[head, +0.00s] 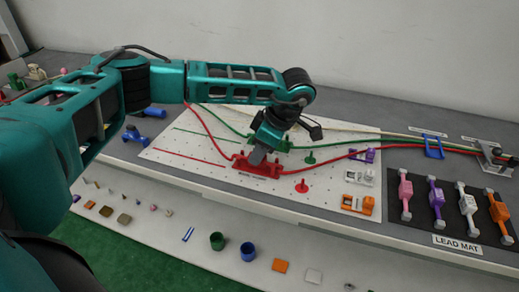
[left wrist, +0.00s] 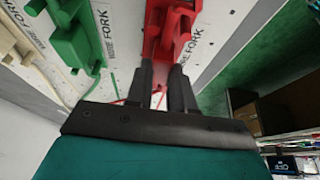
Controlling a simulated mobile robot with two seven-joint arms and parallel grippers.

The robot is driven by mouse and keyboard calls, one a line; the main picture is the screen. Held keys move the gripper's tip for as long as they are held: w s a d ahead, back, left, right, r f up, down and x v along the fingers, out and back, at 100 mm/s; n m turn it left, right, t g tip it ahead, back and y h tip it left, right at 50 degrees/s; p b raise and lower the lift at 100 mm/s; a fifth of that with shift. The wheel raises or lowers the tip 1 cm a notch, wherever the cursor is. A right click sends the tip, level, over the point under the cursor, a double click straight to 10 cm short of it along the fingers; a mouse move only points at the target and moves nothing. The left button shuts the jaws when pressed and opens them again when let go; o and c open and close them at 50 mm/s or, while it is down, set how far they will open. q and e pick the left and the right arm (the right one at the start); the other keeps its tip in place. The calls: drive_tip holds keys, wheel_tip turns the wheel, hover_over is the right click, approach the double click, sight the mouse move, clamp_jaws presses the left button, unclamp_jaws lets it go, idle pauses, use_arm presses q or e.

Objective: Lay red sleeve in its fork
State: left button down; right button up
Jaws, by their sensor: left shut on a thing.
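The red fork (head: 270,171) stands on the white pegboard, labelled wire fork; it also shows in the left wrist view (left wrist: 181,27). My left gripper (head: 257,156) is right above the fork, pointing down, its fingers shut on a red piece that I take for the red sleeve. The fingers (left wrist: 163,85) reach the red parts in the left wrist view. Sleeve and fork share one red, so I cannot tell whether the sleeve is seated. The red lead (head: 345,157) runs from the fork area to the right; another stretch rises to the left. My right gripper is not in view.
A green fork (head: 283,145) stands just behind. Red (head: 302,187) and green (head: 310,158) pegs stand to the right. A blue guide (head: 434,147) and grey clamp (head: 494,155) hold leads at right. The black lead mat (head: 453,229) carries several coloured leads.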

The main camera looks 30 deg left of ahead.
use_arm(q)
drive_tip(key=shift+f, duration=0.15)
drive_tip(key=c, duration=0.9)
unclamp_jaws()
drive_tip(key=shift+o, duration=0.3)
drive_tip(key=o, duration=0.4)
drive_tip(key=shift+r+p, duration=2.75)
drive_tip(key=shift+r, duration=0.8)
